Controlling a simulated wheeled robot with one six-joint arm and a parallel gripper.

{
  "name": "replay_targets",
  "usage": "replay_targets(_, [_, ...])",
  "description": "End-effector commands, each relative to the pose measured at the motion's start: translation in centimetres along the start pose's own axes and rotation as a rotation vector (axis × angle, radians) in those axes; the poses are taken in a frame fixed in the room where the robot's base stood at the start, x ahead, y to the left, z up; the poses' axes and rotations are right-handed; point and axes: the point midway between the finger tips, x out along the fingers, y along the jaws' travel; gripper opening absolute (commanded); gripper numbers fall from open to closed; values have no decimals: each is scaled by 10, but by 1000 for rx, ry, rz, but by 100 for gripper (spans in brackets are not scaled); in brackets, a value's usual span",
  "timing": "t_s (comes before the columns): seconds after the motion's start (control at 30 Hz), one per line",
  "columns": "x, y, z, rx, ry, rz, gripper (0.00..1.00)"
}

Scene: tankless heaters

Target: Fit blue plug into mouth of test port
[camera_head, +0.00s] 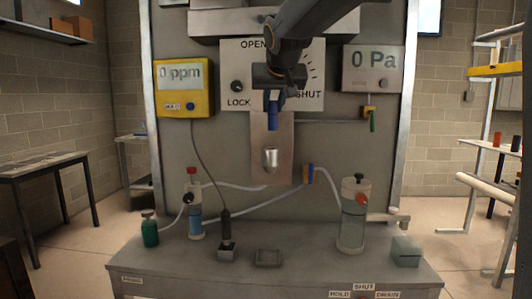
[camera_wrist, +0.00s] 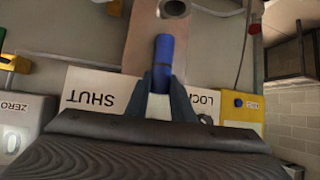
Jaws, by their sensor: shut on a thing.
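The blue plug (camera_head: 272,118) hangs from my gripper (camera_head: 273,98), which is shut on its upper end. In the head view the plug stands about upright, above the test port (camera_head: 270,158), with a visible gap between them. The port is a short silver cylinder on a tan metal plate (camera_head: 285,140). In the wrist view the blue plug (camera_wrist: 163,58) sticks out from between the fingers of my gripper (camera_wrist: 162,82). The port's round rim and dark mouth (camera_wrist: 174,8) show beyond its tip, partly cut off by the frame edge. The depth between plug and port is hard to judge.
A dial panel (camera_head: 240,88) is behind my gripper, between a yellow ppm meter (camera_head: 183,85) and a grey Pa meter (camera_head: 373,70). Below, a grey bench (camera_head: 300,262) holds a green bottle (camera_head: 149,232), two clear cylinders and small blocks. Hoses run behind them.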

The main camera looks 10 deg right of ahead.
Motion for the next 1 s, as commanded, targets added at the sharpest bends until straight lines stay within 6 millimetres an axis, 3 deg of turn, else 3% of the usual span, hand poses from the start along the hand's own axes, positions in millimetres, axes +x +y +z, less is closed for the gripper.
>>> replay_targets(0.2, [21, -14, 34, -12, -4, -16, 0])
replay_targets(0.7, [50, -14, 76, -12, -2, -17, 0])
replay_targets(1.0, [51, -13, 77, -10, 0, -16, 0])
